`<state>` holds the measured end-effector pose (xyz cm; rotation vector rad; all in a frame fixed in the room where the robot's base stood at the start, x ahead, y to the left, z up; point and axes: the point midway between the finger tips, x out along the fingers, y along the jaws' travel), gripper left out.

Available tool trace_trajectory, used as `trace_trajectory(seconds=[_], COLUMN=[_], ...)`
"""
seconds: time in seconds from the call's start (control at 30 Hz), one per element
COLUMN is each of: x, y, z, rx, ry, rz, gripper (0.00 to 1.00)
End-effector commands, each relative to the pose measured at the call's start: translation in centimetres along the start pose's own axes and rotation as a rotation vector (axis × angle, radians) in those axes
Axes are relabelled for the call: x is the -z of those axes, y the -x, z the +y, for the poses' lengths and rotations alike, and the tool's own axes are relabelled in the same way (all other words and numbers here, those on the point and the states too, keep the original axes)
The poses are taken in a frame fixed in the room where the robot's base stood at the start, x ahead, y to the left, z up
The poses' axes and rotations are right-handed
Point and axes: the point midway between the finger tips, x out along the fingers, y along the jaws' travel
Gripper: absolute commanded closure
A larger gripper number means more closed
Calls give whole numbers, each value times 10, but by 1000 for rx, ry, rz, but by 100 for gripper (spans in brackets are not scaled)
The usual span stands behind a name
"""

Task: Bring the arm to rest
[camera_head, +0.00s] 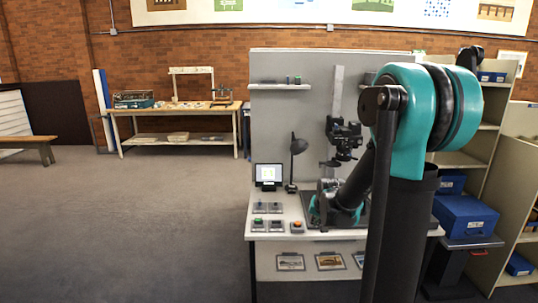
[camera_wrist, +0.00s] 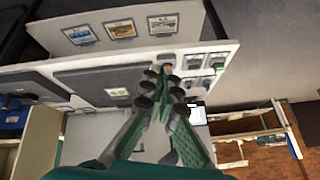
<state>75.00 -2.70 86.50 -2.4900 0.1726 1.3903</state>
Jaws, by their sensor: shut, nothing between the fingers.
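My gripper (camera_wrist: 166,72) shows in the wrist view with its two dark green fingers close together at the tips. It is shut and holds nothing. In the head view my teal and black arm (camera_head: 408,120) rises at the right and bends down over the workbench (camera_head: 262,227). The teal end of the arm (camera_head: 322,206) is low over the bench; the fingers are too small to make out there. The bench edge with framed pictures (camera_wrist: 120,30) fills the upper part of the wrist view.
A camera on a stand (camera_head: 344,136), a small screen (camera_head: 268,175), a lamp (camera_head: 297,145) and several button boxes (camera_head: 268,226) are on the bench. Blue boxes (camera_head: 465,216) are at the right, near shelves (camera_head: 480,140). The floor (camera_head: 150,220) at the left is clear.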

Motion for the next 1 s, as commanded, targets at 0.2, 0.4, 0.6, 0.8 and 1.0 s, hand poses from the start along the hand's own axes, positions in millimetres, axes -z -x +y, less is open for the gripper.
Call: trace_trajectory(seconds=[0.2, 0.4, 0.6, 0.8, 1.0], x=[-77, -150, -205, -226, -226], y=[53, 86, 104, 108, 108], z=[29, 55, 75, 82, 82], rx=[-27, -46, -57, -60, -60], ry=[105, 201, 273, 300, 301], rz=[-62, -120, -164, -181, -182], gripper=[100, 100, 100, 100, 100])
